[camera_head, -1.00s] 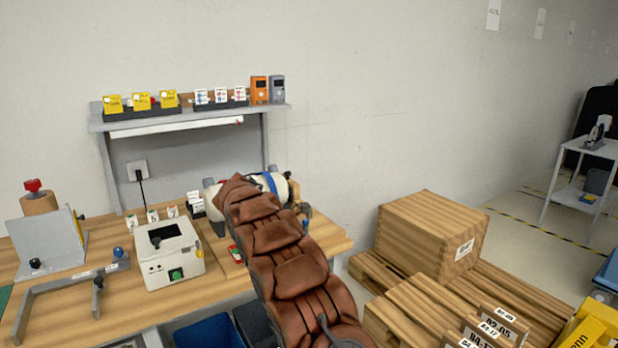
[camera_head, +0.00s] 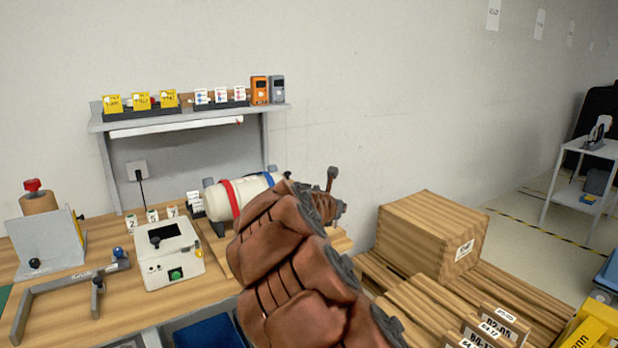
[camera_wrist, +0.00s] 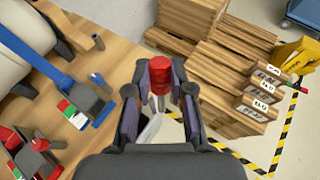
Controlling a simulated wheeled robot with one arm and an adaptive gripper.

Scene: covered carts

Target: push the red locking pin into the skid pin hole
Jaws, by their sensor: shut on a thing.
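In the wrist view my gripper (camera_wrist: 160,92) is shut on the red locking pin (camera_wrist: 159,78). The pin's red cylindrical head shows between the two dark fingers; its lower part is hidden. A pale strip hangs just below it. The gripper and pin appear near the bench's edge, with floor and pallets behind. A white cylinder with red and blue bands (camera_head: 242,195) lies on a wooden base on the bench, probably the skid; the base's edge shows in the wrist view (camera_wrist: 104,62). I cannot make out the pin hole.
Blue (camera_wrist: 72,88) and red (camera_wrist: 30,150) clamp parts with coloured labels stand left of my gripper. A white device (camera_head: 168,255) and a grey bracket (camera_head: 65,285) are on the bench. A wooden box (camera_head: 430,235) and pallets stand to the right.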

